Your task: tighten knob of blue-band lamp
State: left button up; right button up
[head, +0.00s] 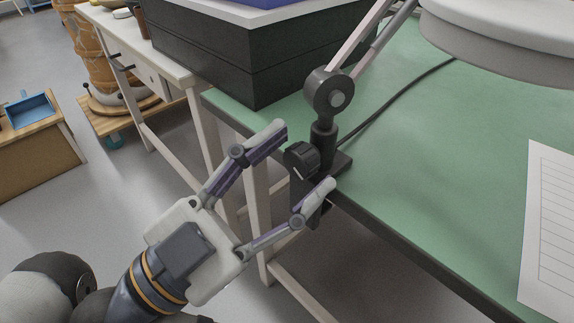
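The lamp's black clamp (312,195) grips the edge of the green-topped table, and a dark round knob (302,159) with a pale line sticks out from it. Above it are the lamp's round joint (328,94), its pinkish-grey arm (366,38) and its white head (500,45) at top right. No blue band shows on the visible parts.
The green table (430,150) is mostly clear right of the clamp. A dark cable (395,105) runs across it, and a lined paper sheet (548,225) lies at right. A large black box (250,50) stands behind the lamp. Table legs are below the clamp.

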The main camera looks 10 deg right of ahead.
notch_tip(320, 180, up, 10)
dwell(0.4)
